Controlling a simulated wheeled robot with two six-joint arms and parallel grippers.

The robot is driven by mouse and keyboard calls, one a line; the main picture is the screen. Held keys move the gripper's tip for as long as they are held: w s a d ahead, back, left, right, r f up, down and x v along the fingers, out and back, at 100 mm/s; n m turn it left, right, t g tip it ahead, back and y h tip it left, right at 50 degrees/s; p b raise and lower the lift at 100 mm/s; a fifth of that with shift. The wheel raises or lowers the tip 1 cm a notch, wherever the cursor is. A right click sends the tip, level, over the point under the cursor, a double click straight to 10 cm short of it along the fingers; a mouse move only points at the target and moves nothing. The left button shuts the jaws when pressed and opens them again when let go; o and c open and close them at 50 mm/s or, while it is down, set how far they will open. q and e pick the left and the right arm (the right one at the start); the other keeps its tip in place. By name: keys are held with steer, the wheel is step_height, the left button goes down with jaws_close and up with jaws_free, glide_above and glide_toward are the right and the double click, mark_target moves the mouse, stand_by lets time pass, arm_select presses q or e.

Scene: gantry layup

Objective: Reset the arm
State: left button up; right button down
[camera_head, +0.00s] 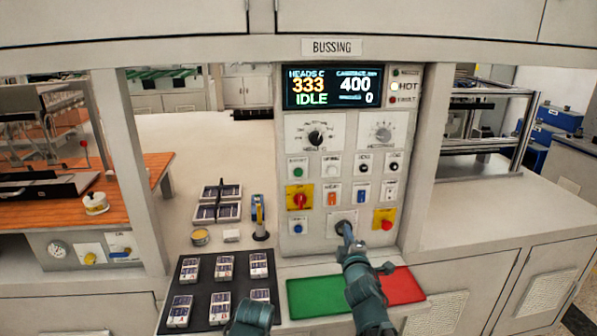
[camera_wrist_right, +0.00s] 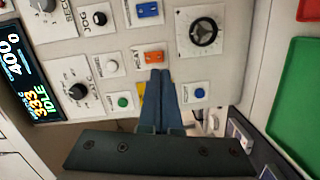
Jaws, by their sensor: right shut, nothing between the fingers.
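My right gripper (camera_head: 345,228) reaches up from the bottom of the head view to the lower panel, its tip in front of a round dark dial (camera_head: 338,226). In the right wrist view its two long fingers (camera_wrist_right: 160,95) are together, with nothing between them. They overlap the panel near an orange switch (camera_wrist_right: 154,57) and a blue button (camera_wrist_right: 200,93). The round dial (camera_wrist_right: 205,32) shows clear of the fingers there; contact cannot be told. Part of my left arm's end (camera_head: 255,315) shows at the bottom edge; its fingers are not clear.
The control panel (camera_head: 410,120) has a lit display (camera_head: 332,87) reading IDLE. A green tray (camera_head: 318,297) and a red tray (camera_head: 404,287) lie below it. A dark mat (camera_head: 200,329) with several packs lies left. A yellow-blue tool (camera_head: 258,215) stands behind the mat.

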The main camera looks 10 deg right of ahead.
steer(key=s+a+f+m+g, duration=0.1)
steer(key=s+f+m+g, duration=0.1)
steer(key=f, duration=0.2)
steer(key=s+a+f+m+g, duration=0.2)
steer(key=s+f+m+g, duration=0.1)
steer(key=f, duration=0.2)
steer(key=s+a+f+m+g+h, duration=0.1)
steer(key=s+a+f+m+g, duration=0.1)
steer(key=f, duration=0.3)
steer(key=shift+s+a+m+g, duration=0.2)
steer(key=shift+a+m+g, duration=0.1)
steer(key=shift+g, duration=0.4)
steer(key=s+a+f+m+g, duration=0.1)
steer(key=s+a+f+g, duration=0.1)
steer(key=s, duration=0.4)
steer(key=s+a+f+m+g+y, duration=0.1)
steer(key=s+a+f+g, duration=0.1)
steer(key=s+a+g, duration=0.2)
steer(key=s+a+f+m+g, duration=0.1)
steer(key=s+a+f+g, duration=0.2)
steer(key=s, duration=0.5)
steer(key=shift+s+a, duration=0.15)
steer(key=shift+s, duration=0.15)
arm_select(q)
steer(key=shift+o, duration=0.3)
